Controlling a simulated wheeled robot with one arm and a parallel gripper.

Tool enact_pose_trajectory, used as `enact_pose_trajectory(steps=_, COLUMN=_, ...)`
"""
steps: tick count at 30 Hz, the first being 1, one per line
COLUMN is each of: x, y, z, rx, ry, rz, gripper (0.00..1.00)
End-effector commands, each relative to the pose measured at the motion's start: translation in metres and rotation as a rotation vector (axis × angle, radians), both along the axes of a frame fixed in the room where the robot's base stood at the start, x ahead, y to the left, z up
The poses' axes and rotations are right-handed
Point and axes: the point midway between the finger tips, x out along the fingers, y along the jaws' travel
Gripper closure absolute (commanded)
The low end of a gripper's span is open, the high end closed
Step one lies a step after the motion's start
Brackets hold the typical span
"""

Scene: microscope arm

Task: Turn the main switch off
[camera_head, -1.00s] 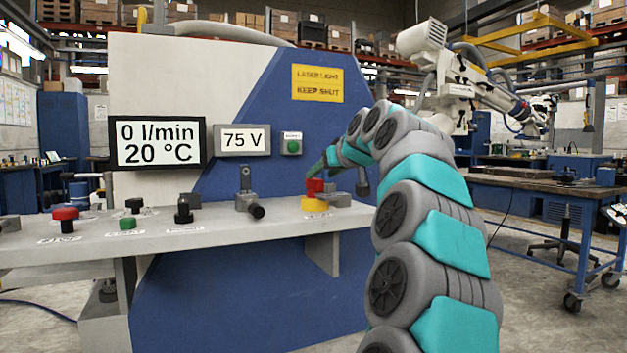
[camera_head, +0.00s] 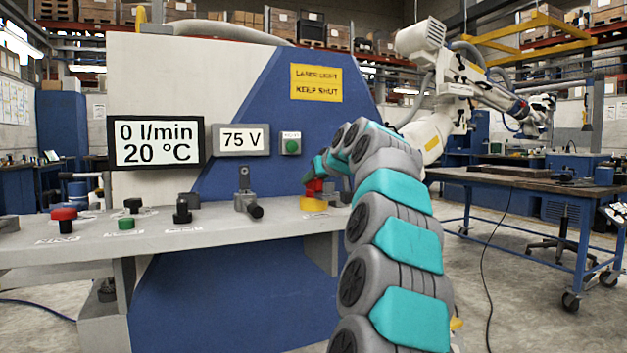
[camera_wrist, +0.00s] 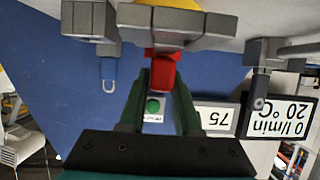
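The main switch seems to be the red handle (camera_head: 315,186) on a round yellow base (camera_head: 313,203), at the right end of the grey console shelf. My gripper (camera_head: 317,177) is right at the handle, and its green fingers hide part of it. In the wrist view, which is upside down, the red handle (camera_wrist: 162,72) lies at the tips of my two spread green fingers (camera_wrist: 163,82). The yellow base (camera_wrist: 175,5) shows beyond it, partly hidden by grey parts. Whether the fingers touch the handle cannot be told.
A red knob (camera_head: 64,214) and a green button (camera_head: 126,223) sit farther left. Displays read 0 l/min, 20 °C (camera_head: 156,142) and 75 V (camera_head: 241,140).

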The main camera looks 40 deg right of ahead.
Motion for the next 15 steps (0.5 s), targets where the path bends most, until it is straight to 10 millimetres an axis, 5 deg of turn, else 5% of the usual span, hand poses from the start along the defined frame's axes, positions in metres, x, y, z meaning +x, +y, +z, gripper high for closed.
enact_pose_trajectory(steps=8, x=0.0000, y=0.0001, z=-0.0002, rx=0.000, ry=0.000, rz=0.000, gripper=1.00)
enact_pose_trajectory(steps=15, x=0.0000, y=0.0001, z=-0.0002, rx=0.000, ry=0.001, rz=0.000, gripper=1.00)
